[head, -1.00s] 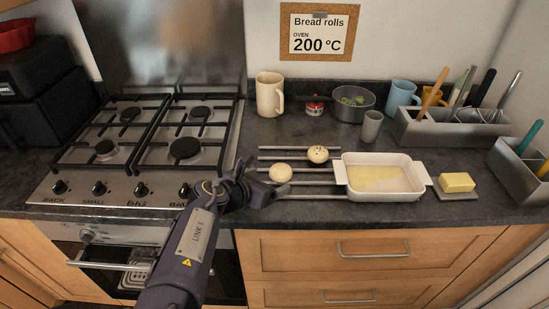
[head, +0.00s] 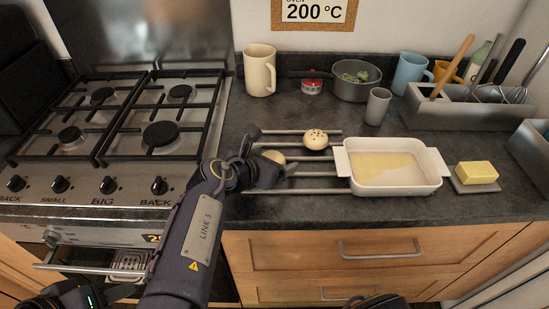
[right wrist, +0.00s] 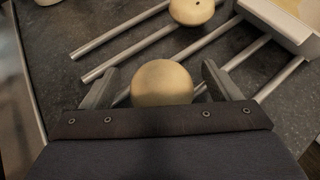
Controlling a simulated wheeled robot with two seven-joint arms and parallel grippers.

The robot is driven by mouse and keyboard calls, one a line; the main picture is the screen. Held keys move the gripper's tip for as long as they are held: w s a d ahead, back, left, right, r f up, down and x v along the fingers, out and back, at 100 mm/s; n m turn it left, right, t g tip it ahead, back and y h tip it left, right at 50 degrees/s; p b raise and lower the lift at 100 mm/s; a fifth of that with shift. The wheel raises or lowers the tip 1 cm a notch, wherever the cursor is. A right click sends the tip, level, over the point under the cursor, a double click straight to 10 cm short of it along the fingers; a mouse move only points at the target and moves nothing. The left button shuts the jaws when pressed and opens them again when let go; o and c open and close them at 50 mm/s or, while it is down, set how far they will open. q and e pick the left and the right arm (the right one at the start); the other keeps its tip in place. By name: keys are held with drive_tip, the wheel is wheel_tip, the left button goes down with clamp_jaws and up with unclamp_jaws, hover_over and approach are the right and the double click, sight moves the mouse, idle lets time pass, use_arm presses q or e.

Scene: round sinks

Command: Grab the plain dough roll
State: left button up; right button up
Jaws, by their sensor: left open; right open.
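The plain dough roll (head: 274,157) is a pale, smooth ball on the metal bars at the counter's front. In the right wrist view the roll (right wrist: 162,82) sits between the two fingers of my right gripper (right wrist: 160,77), with a narrow gap at each side. In the head view my right gripper (head: 268,152) is open around the roll and partly hides it. A speckled roll (head: 315,139) lies just behind it; it also shows in the right wrist view (right wrist: 192,11). My left gripper (head: 75,296) is open, partly cut off at the bottom left.
A white baking dish (head: 440,172) stands right of the rolls, with butter (head: 477,173) beyond it. A beige mug (head: 259,72) and a grey pot (head: 357,86) stand behind. The stove (head: 105,180) is at left. Dark counter is bare left of the bars.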

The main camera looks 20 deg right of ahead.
drive_tip(key=shift+s, duration=0.1)
drive_tip(key=shift+c, duration=0.2)
drive_tip(key=c, duration=1)
drive_tip(key=shift+r, duration=0.15)
